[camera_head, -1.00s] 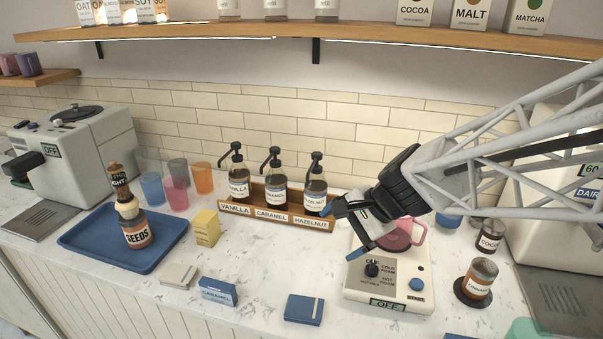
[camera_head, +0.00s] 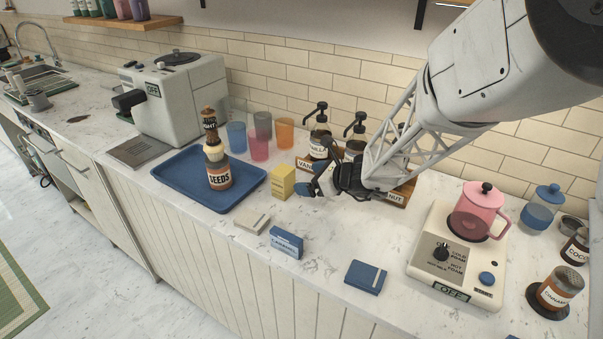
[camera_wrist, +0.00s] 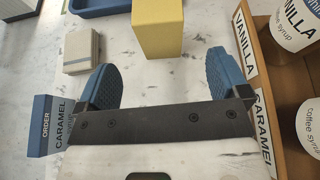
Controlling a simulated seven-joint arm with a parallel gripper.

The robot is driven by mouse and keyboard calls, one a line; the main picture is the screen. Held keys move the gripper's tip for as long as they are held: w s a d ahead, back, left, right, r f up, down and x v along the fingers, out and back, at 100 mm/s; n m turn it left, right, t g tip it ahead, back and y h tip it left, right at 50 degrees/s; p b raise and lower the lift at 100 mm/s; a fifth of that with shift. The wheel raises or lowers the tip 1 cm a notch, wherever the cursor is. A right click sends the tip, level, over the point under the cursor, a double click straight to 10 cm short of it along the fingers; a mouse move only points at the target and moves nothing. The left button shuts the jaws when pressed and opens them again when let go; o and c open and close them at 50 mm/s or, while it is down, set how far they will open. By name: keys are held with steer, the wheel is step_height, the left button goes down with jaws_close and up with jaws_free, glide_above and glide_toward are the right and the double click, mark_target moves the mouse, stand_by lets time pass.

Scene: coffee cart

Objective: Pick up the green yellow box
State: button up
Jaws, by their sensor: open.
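The yellow box (camera_head: 282,181) stands upright on the marble counter, just right of the blue tray. I see no green on it. In the wrist view the yellow box (camera_wrist: 158,28) is at the top centre, beyond the fingertips and roughly in line with the gap between them. My gripper (camera_head: 312,187) is just right of the box in the head view, in front of the syrup rack. Its two blue fingers are spread apart with nothing between them, as the wrist view also shows (camera_wrist: 158,75).
The blue tray (camera_head: 180,192) holds a stacked seeds jar. A blue caramel box (camera_head: 286,242) and a beige notebook (camera_head: 252,221) lie in front. The wooden syrup rack (camera_wrist: 262,100) is close on the right. A frother with a pink pitcher (camera_head: 474,212) stands farther right.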

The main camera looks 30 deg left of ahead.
mark_target(290, 179)
steer(key=shift+w+a+f+m, duration=0.1)
steer(key=shift+a+f+m, duration=0.15)
steer(key=shift+a+f, duration=0.25)
steer(key=shift+w+a+f+m, duration=0.1)
steer(key=shift+a+f+m, duration=0.2)
steer(key=shift+a, duration=0.35)
steer(key=shift+x, duration=1.25)
steer(key=shift+s+a, duration=0.1)
steer(key=shift+x, duration=2.5)
steer(key=shift+s+r, duration=0.1)
steer(key=c, duration=1)
steer(key=shift+r, duration=0.1)
